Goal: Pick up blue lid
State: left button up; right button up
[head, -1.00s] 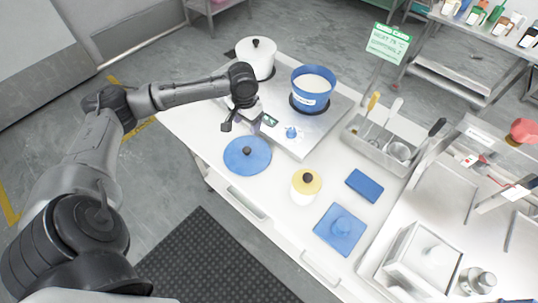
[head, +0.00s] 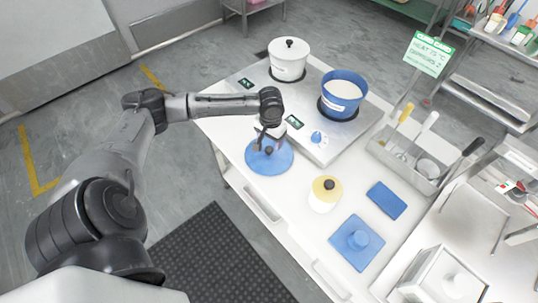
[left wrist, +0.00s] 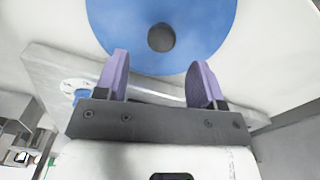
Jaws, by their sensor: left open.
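The blue lid (head: 284,164) is a round disc with a dark knob, lying on the white table beside the cooktop. It also shows at the top of the left wrist view (left wrist: 205,25), with its black knob (left wrist: 161,37) beyond and between my fingers. My left gripper (head: 268,148) is over the lid in the head view and hides part of it. In the left wrist view its two purple fingers (left wrist: 157,80) are apart with nothing between them. My right gripper is not in view.
A blue pot (head: 342,92) and a white lidded pot (head: 288,60) stand on the steel cooktop (head: 320,148).

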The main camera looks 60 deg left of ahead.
aim_at(270, 148)
pick_arm(q)
jog(key=shift+s+d+f+b, duration=0.15)
jog(key=shift+f+b, duration=0.3)
jog(key=shift+f, duration=0.85)
jog(key=shift+s+f+b, duration=0.1)
jog(key=shift+f+b, duration=0.3)
jog(key=shift+f, duration=0.9)
jog(key=shift+c, duration=0.2)
jog(key=c, duration=1)
jog(key=shift+r, duration=0.1)
